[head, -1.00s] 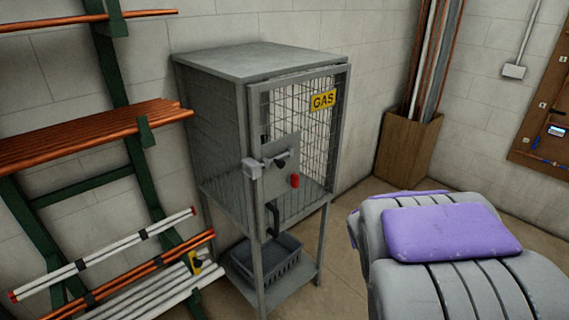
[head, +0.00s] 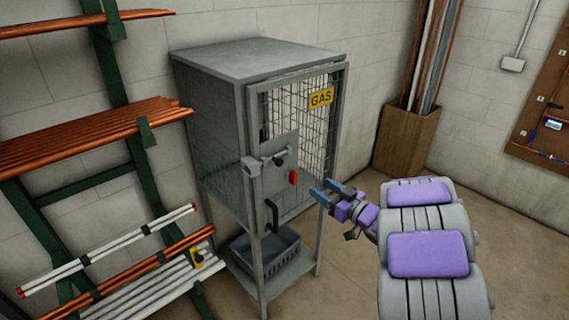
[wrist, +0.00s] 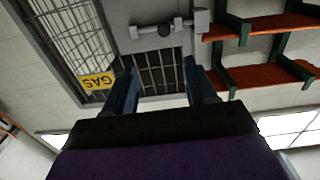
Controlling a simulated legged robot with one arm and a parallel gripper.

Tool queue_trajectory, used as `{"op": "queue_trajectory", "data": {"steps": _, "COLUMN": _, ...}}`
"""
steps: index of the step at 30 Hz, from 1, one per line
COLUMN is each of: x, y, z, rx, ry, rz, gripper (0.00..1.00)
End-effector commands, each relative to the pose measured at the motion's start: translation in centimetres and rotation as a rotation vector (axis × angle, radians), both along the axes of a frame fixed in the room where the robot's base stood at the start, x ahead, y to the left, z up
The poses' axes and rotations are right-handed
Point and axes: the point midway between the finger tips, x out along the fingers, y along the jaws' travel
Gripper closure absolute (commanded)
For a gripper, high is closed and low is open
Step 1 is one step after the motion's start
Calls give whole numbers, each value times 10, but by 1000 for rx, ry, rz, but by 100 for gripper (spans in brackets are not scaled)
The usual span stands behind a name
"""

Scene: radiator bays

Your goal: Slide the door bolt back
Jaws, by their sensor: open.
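A grey cabinet (head: 215,130) on legs has a mesh door (head: 305,120) with a yellow GAS sign. The grey door bolt (head: 266,160) lies across a plate at the door's left edge, its left end at a block on the frame; a dark round knob (head: 279,158) is on it. The bolt also shows at the top of the wrist view (wrist: 165,30). A dark pull handle (head: 271,215) is below it. My gripper (head: 322,190) is open and empty, right of and below the bolt, apart from it. Its fingers (wrist: 157,72) show in the wrist view, with the door beyond.
A small red item (head: 293,177) is near the bolt plate. A dark crate (head: 268,255) sits on the cabinet's lower shelf. A pipe rack (head: 130,130) stands left; a wooden bin (head: 405,140) with pipes stands right. Floor is clear between bin and cabinet.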

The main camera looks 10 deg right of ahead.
Motion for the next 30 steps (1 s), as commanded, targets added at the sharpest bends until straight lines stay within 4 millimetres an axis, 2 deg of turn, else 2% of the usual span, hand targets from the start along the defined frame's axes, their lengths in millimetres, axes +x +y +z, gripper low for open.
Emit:
{"op": "queue_trajectory", "data": {"steps": 4, "x": 1, "y": 5, "z": 0, "rx": 21, "ry": -11, "rz": 22, "gripper": 44}}
{"op": "queue_trajectory", "data": {"steps": 8, "x": 14, "y": 13, "z": 0, "rx": 21, "ry": -13, "rz": 25, "gripper": 44}}
{"op": "queue_trajectory", "data": {"steps": 24, "x": 105, "y": 66, "z": -1, "rx": 20, "ry": -12, "rz": 22, "gripper": 44}}
{"op": "queue_trajectory", "data": {"steps": 30, "x": 132, "y": 81, "z": -1, "rx": 19, "ry": -10, "rz": 21, "gripper": 44}}
